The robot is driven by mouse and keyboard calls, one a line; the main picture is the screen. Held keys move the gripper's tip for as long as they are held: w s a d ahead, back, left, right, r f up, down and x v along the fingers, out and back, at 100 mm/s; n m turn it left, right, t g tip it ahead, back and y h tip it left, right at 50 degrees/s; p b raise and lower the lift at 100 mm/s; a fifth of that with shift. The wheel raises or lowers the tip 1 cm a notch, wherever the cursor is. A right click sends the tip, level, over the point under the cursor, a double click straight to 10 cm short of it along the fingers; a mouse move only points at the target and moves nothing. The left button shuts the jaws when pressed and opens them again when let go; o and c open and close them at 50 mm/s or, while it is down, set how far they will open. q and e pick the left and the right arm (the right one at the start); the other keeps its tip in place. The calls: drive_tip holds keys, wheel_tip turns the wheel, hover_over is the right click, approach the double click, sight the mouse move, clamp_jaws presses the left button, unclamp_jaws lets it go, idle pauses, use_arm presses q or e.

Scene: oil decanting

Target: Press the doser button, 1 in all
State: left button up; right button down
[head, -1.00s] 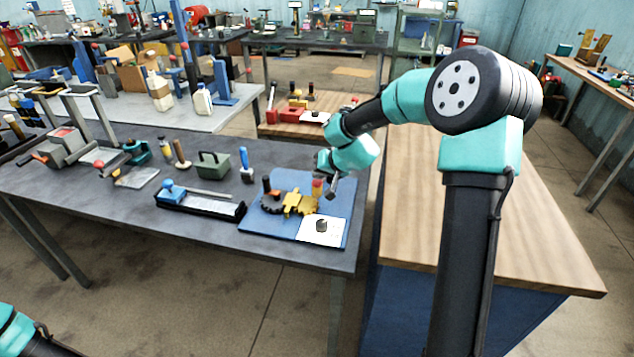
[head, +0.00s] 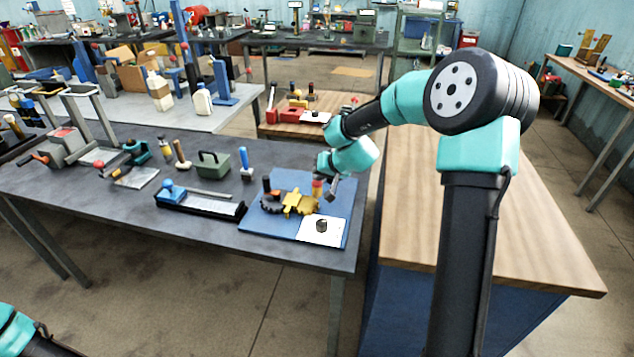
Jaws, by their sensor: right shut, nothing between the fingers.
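A blue board (head: 263,219) lies on the right end of the dark workbench. On it stand a yellow toothed piece (head: 299,203), a dark gear (head: 270,203), a small red-and-tan upright piece (head: 317,187) and a white plate (head: 318,234) with a black knob (head: 321,225). I cannot tell for certain which of these is the doser button. My right gripper (head: 332,189) is shut and empty, pointing down over the board's back right part, close beside the red-and-tan piece. Whether it touches that piece is unclear. My left gripper is out of view.
A black tray with a blue block (head: 200,203), a green toolbox (head: 213,164) and a blue-handled brush (head: 246,165) stand left of the board. A wooden-topped bench (head: 530,230) is on the right. The workbench's front strip (head: 140,217) is clear.

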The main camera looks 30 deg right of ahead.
drive_tip(key=shift+f, duration=0.25)
idle(0.3)
drive_tip(key=shift+r, duration=0.9)
drive_tip(key=shift+r, duration=0.1)
drive_tip(key=shift+r, duration=2.45)
drive_tip(key=shift+f, duration=0.15)
wheel_tip(320, 180, up, 4)
drive_tip(key=shift+r, duration=0.1)
